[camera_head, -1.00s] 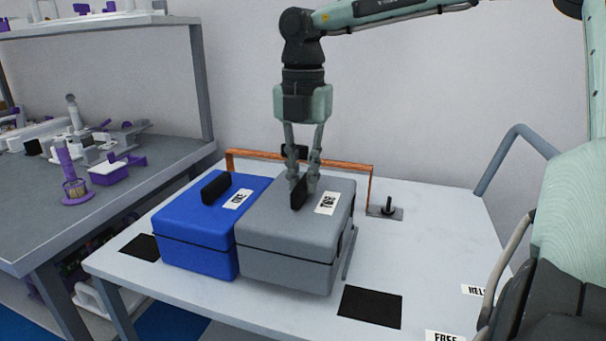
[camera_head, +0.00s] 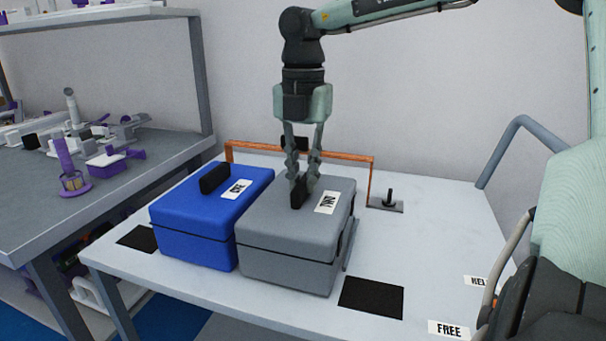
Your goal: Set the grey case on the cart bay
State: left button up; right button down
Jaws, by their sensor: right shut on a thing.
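The grey case (camera_head: 285,235) with a label reading TWO sits on a white cart top (camera_head: 430,235), right beside a blue case. My right gripper (camera_head: 301,190) is above the grey case, shut on its black handle. The case appears to rest on the cart; I cannot tell whether it is slightly lifted. A black rectangle (camera_head: 371,297) on the cart lies bare to the right of the case. My left gripper is not in view.
The blue case (camera_head: 195,240) stands close on the left, by another black patch (camera_head: 138,238). An orange rail (camera_head: 371,180) runs behind the cases. A black peg (camera_head: 389,200) stands on a plate at right. A cluttered grey bench (camera_head: 100,200) is at left.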

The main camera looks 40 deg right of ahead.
jog(key=shift+f+b, duration=0.15)
jog(key=shift+b, duration=0.15)
dwell(0.5)
jog(key=c, duration=1.4)
grip_release()
notch_tip(320, 180, up, 12)
